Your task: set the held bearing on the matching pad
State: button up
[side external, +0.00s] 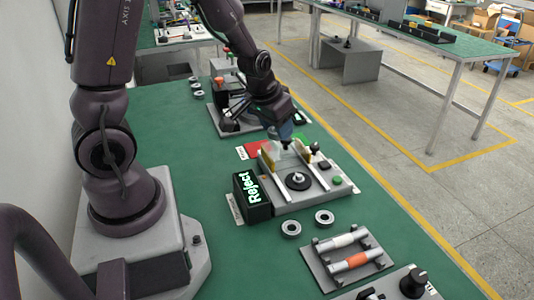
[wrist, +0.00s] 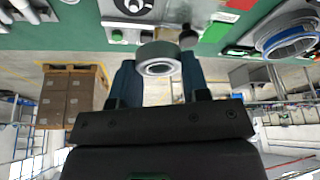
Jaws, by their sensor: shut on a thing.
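My gripper (side external: 284,138) is above the table beyond the grey fixture. In the wrist view my gripper (wrist: 158,75) has its two blue fingers shut on a ring-shaped metal bearing (wrist: 158,60), its round face toward the camera. In the side view the bearing is too small to make out. A red pad (side external: 258,148) lies on the green table left of my gripper, with a white label beside it. In the wrist view red (wrist: 241,4) and green (wrist: 216,30) pads show at the upper right, apart from the bearing. I cannot tell which matches.
The fixture (side external: 318,190) has upright plates and a black disc. A black box reading "Reject" (side external: 252,194) stands left of it. Loose rings (side external: 291,228) lie in front, near a tray with white and orange cylinders (side external: 347,254). Another station (side external: 222,118) stands behind.

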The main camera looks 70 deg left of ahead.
jog(key=s+a+f+n+g+y, duration=0.1)
jog(key=s+a+f+n, duration=0.3)
jog(key=s+a, duration=0.5)
send_near(259, 148)
jog(key=shift+w+a+f+n+y, duration=0.15)
jog(key=shift+w+a+f+n, duration=0.05)
jog(key=shift+w+a+f, duration=0.3)
jog(key=shift+w+a+f+n+y, duration=0.2)
jog(key=shift+w+a+f, duration=0.15)
jog(key=shift+w, duration=0.25)
jog(key=shift+w+a+f, duration=0.1)
jog(key=shift+f, duration=0.8)
jog(key=shift+w+a+f, duration=0.1)
jog(key=shift+f, duration=0.75)
jog(key=shift+d, duration=0.1)
jog(key=shift+f, duration=0.6)
jog(key=o, duration=1)
jog(key=shift+r, duration=0.1)
